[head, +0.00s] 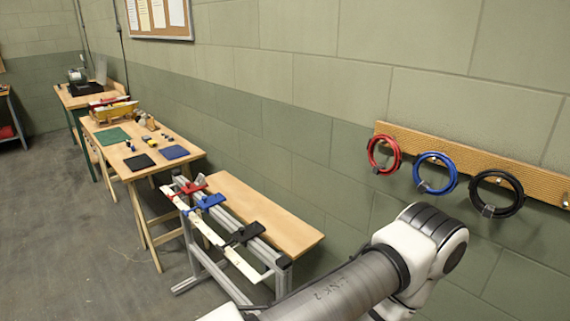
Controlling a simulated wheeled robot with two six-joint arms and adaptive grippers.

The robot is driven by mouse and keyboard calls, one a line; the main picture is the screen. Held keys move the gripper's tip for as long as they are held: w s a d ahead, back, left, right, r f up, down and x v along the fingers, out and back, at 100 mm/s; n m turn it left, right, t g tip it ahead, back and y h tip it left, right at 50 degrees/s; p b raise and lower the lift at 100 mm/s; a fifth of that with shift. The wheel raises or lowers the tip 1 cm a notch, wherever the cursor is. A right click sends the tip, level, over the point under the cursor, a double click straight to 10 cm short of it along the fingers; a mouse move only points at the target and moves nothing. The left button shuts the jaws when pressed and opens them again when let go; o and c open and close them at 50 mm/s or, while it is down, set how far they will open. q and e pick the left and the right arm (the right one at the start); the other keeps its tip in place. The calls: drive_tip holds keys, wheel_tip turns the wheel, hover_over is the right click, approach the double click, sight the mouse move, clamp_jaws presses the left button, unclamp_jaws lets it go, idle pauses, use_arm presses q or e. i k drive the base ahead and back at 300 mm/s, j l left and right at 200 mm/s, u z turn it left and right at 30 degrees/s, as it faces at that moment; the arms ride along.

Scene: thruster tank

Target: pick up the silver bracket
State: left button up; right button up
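I cannot pick out the silver bracket with certainty. Several small parts (152,142), too small to tell apart, lie on the middle wooden workbench (185,136) around a green mat (112,136), a black mat (139,162) and a blue mat (174,152). One of my arms, white and grey, fills the lower right of the head view. Neither of my grippers is in view.
A metal frame (232,287) with red (188,187), blue (210,200) and black (243,234) fittings stands before a wooden bench (262,210). Red (371,152), blue (418,172) and black (473,196) cable coils hang on a wall board (460,160). The floor at left is clear.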

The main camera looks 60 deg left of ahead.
sight(201, 177)
drive_tip(key=u, duration=2.55)
drive_tip(key=i+j+z, duration=0.15)
drive_tip(key=z, duration=0.8)
drive_tip(key=i+j+z, duration=0.2)
drive_tip(key=j+z, duration=0.3)
drive_tip(key=j, duration=0.65)
drive_tip(key=j+z, duration=0.5)
drive_tip(key=j, duration=0.65)
drive_tip(key=k, duration=0.05)
